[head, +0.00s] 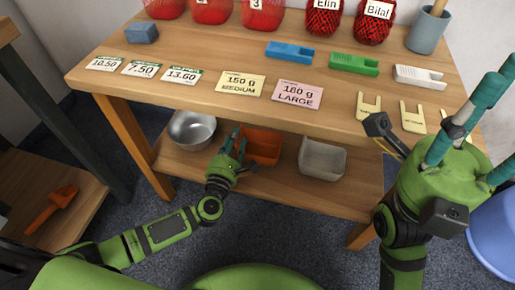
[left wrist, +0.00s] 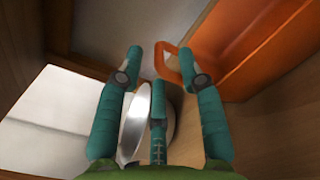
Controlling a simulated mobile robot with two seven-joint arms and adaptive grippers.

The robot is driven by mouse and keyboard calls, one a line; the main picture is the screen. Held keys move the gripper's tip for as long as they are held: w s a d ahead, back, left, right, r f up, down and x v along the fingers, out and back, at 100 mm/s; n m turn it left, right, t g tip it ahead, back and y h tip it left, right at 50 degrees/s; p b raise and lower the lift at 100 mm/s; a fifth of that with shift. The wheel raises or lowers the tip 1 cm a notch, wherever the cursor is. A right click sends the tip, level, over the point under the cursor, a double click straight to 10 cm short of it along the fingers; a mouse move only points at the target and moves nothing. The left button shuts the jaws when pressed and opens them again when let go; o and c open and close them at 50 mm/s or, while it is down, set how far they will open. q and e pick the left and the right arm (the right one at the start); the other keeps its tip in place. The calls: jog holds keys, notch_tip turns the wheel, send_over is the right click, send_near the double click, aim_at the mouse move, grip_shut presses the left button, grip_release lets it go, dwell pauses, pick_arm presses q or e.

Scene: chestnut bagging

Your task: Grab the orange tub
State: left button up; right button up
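The orange tub (head: 263,146) stands on the lower shelf of the wooden table, between a metal bowl and a pale grey tub. My left gripper (head: 234,148) is at the tub's left side in the head view and hides part of it. In the left wrist view the orange tub (left wrist: 255,45) fills the upper right, and its looped handle (left wrist: 170,62) lies between my spread fingers. The left gripper (left wrist: 160,75) is open, and I see no finger closed on the handle. My right gripper (head: 478,115) is raised at the right, above the table's front, with fingers apart and nothing visible between them.
The metal bowl (head: 192,130) is left of the tub; the grey tub (head: 322,158) is to its right. A blue bucket (head: 495,235) stands at lower right.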

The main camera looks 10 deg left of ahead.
pick_arm(q)
jog(key=w+b, duration=0.1)
jog(key=w, duration=0.2)
jog(key=shift+w, duration=0.2)
jog(key=shift+c, duration=0.4)
grip_shut()
